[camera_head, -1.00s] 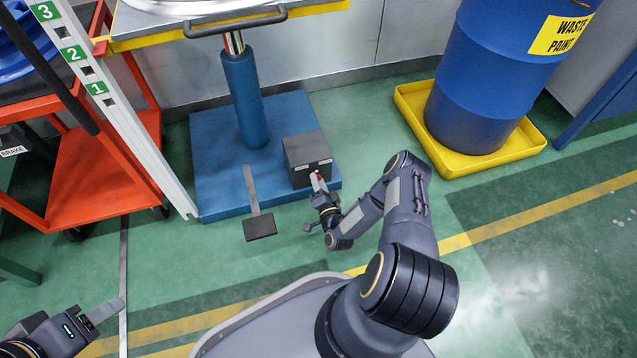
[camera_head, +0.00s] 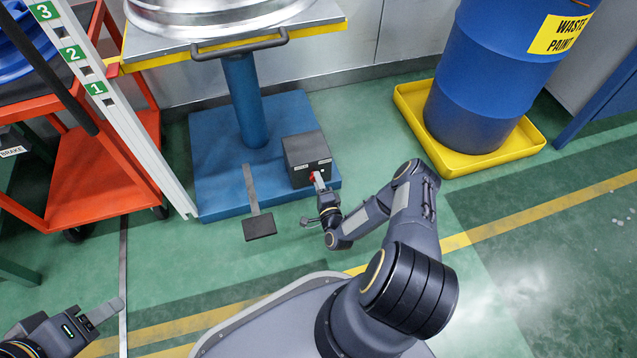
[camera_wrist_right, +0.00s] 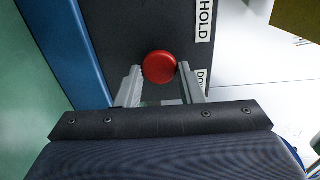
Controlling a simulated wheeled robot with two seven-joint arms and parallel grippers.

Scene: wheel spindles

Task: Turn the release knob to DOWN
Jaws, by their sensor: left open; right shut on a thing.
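The round red release knob (camera_wrist_right: 159,67) sits on the face of a dark box (camera_head: 303,150), which stands on a blue base. A HOLD label (camera_wrist_right: 204,20) and a partly covered label starting "DO" (camera_wrist_right: 203,80) show beside it in the right wrist view. I see no pointer on the knob, so its setting cannot be read. My right gripper (camera_wrist_right: 158,80) is shut on the knob, one finger on each side. In the head view the right gripper (camera_head: 318,181) mostly covers the knob. My left gripper (camera_head: 105,312) is open and empty at the lower left.
A lift table (camera_head: 240,45) with a metal wheel (camera_head: 215,12) stands on a blue column (camera_head: 243,100). A flat pedal (camera_head: 259,227) lies in front. A numbered white post (camera_head: 125,125) and red cart (camera_head: 95,180) are left. A blue drum (camera_head: 490,75) stands right.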

